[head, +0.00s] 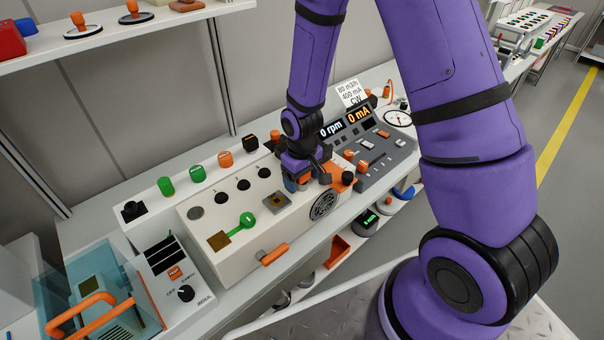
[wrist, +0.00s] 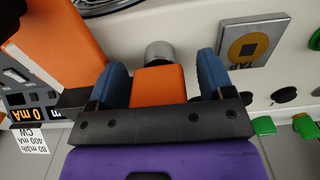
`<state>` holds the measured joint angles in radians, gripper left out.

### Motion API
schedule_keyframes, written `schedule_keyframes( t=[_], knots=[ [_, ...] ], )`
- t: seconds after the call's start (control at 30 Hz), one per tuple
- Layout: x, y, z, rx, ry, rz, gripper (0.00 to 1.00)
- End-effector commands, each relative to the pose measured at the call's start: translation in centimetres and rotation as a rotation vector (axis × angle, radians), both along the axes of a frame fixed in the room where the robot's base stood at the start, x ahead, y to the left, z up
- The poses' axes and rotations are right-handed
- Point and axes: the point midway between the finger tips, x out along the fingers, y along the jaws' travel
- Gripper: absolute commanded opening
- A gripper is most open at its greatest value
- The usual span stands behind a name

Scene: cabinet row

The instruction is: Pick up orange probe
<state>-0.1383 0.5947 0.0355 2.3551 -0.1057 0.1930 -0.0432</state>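My gripper (head: 302,184) points down over the right part of the white console in the head view. In the wrist view its two blue fingers (wrist: 163,78) stand on either side of an orange block (wrist: 158,86), which looks like the orange probe. A grey metal cylinder (wrist: 160,52) shows at the block's far end. Narrow gaps seem to show between the block and the fingers near their tips, so the gripper looks open around it. In the head view the block is mostly hidden by my gripper.
The white console (head: 232,262) carries a square metal plate (head: 277,202), a green key-like piece (head: 247,220) and a round fan grille (head: 324,204). An orange panel (wrist: 62,45) is close beside one finger. A grey control box (head: 375,150) stands to the right.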

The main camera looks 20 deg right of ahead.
Motion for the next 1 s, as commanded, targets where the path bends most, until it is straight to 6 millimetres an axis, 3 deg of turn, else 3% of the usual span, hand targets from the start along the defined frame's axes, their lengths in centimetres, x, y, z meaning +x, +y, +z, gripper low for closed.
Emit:
schedule_keyframes(
  t=[0.03,0.23,0.3,0.63,1.0],
  knots=[
    [0.0,0.0,0.0,0.000,0.000,0.000,0.65],
    [0.0,0.0,0.0,0.000,0.000,0.000,0.20],
    [0.0,0.0,0.0,0.000,0.000,0.000,0.17],
    [0.1,0.0,0.3,0.000,-0.001,0.000,0.17],
    [0.7,0.3,2.3,0.001,-0.002,0.000,0.17]
  ],
)
